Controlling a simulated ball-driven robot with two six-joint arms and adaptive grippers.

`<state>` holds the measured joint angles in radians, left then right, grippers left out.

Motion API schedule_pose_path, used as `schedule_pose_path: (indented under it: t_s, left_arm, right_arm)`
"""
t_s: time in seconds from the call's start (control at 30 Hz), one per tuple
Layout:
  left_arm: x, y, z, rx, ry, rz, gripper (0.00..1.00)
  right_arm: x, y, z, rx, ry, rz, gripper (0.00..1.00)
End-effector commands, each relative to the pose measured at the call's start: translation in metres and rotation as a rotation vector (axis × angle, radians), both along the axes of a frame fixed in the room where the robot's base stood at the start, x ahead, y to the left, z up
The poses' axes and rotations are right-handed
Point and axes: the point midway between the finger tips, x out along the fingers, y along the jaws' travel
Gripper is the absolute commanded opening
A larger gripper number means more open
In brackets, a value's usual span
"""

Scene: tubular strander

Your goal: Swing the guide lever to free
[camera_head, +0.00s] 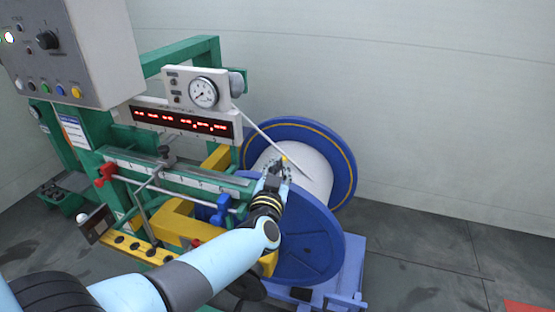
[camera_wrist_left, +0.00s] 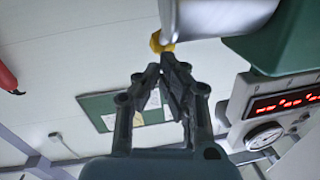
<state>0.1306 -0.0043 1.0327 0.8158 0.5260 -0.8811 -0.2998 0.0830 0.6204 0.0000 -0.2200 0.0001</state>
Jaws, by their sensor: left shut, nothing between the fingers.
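My left gripper (camera_head: 278,170) is in front of the white drum of the blue reel (camera_head: 345,165), its fingers pointing up. In the left wrist view the gripper (camera_wrist_left: 164,70) is shut and empty. A small yellow tip (camera_head: 284,158) shows at the fingertips. In the wrist view a yellow piece (camera_wrist_left: 160,43) under a silver metal part (camera_wrist_left: 215,15) is just beyond the fingertips, with a narrow gap in the picture. I cannot tell for sure that this yellow piece belongs to the guide lever. The rest of it is hidden behind my gripper. My right gripper is not in view.
The green machine frame (camera_head: 190,50) carries a dial gauge (camera_head: 203,92) and a red digital display (camera_head: 180,122). A control box (camera_head: 95,45) stands upper left.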

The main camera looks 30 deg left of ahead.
Motion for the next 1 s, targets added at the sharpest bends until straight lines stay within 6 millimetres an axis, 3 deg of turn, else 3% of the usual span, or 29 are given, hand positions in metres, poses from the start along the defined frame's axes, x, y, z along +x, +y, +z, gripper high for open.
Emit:
schedule_pose_path:
  t_s: [0.83, 1.0]
  left_arm:
    - [0.0079, 0.0019, -0.0047, -0.001, -0.004, 0.001, 0.00]
    - [0.0076, 0.0020, 0.0035, 0.000, -0.003, 0.000, 0.00]
  right_arm:
    - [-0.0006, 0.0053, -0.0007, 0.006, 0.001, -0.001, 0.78]
    - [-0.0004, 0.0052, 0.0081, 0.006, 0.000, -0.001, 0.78]
